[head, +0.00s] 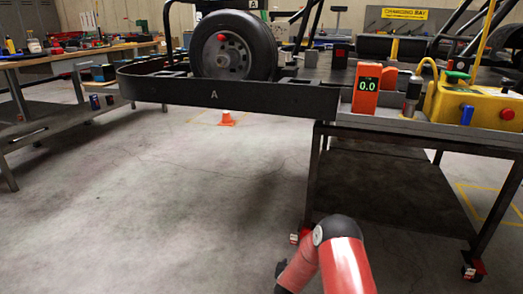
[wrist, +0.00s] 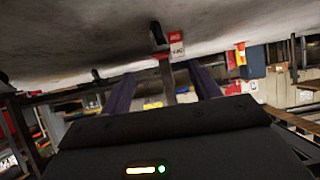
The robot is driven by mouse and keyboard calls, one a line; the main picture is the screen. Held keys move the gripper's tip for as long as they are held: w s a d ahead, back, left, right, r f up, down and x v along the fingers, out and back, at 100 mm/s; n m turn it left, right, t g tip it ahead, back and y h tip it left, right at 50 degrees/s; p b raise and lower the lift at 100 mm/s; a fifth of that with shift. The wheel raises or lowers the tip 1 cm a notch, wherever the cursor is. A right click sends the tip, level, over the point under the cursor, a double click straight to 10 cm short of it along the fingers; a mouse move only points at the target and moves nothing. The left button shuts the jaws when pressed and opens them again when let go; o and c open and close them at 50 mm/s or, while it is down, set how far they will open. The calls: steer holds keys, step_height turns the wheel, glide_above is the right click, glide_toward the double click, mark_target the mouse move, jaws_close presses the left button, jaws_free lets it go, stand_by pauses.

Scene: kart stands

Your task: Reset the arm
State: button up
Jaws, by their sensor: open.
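My arm (head: 335,262), red with a dark joint, is folded low at the bottom of the head view, in front of the stand on the right. My gripper is not clearly visible there. In the wrist view my gripper (wrist: 163,82) shows two dark fingers standing well apart, with nothing held between them. The wrist picture looks upside down, with the floor along its top. A stand leg with a red and white caster (wrist: 175,45) shows in the background between the fingers.
A kart wheel (head: 235,47) sits behind a dark bumper marked A (head: 215,95). An orange gauge reading 0.0 (head: 365,92) and a yellow machine (head: 470,105) stand on the right stand. A workbench (head: 70,55) is at left. An orange cone (head: 227,118) stands on open floor.

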step_height(320, 180, up, 18)
steer(key=a+n+y+p, duration=0.2)
steer(key=y, duration=0.1)
steer(key=s+r+n+g+y+p, duration=0.1)
steer(key=s+r, duration=0.3)
steer(key=r, duration=0.4)
steer(key=s+r+g+y, duration=0.1)
steer(key=s+r, duration=0.3)
steer(key=r, duration=0.5)
steer(key=s+d+r+g+p, duration=0.1)
steer(key=s+r, duration=0.3)
steer(key=s, duration=0.7)
steer(key=s+d+r+g+h+p, duration=0.1)
steer(key=s+r, duration=0.3)
steer(key=s, duration=0.7)
steer(key=s+d+r+g+p, duration=0.1)
steer(key=s+r, duration=0.4)
steer(key=s, duration=0.6)
steer(key=shift+s+d+g, duration=0.35)
steer(key=shift+d+g, duration=0.15)
steer(key=shift+d, duration=0.45)
